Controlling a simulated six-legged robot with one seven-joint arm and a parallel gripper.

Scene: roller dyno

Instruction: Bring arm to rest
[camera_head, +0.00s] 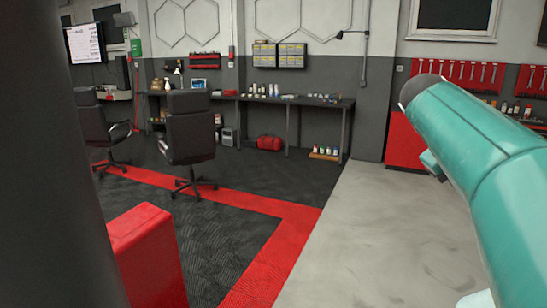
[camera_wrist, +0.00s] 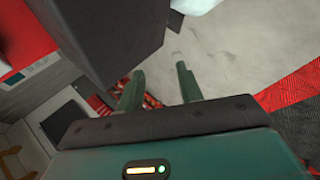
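My gripper (camera_wrist: 159,68) shows in the wrist view with its two green fingers apart and nothing between them. My teal arm (camera_head: 480,150) reaches in from the right side of the head view, raised above the pale floor. Its gripper end cannot be made out in the head view.
In the wrist view a large dark block (camera_wrist: 105,35) stands close beyond the left finger; I cannot tell whether they touch. In the head view, a red block (camera_head: 147,255) is at lower left, office chairs (camera_head: 188,135) behind it. A workbench (camera_head: 300,101) lines the wall. Pale floor (camera_head: 375,225) is clear.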

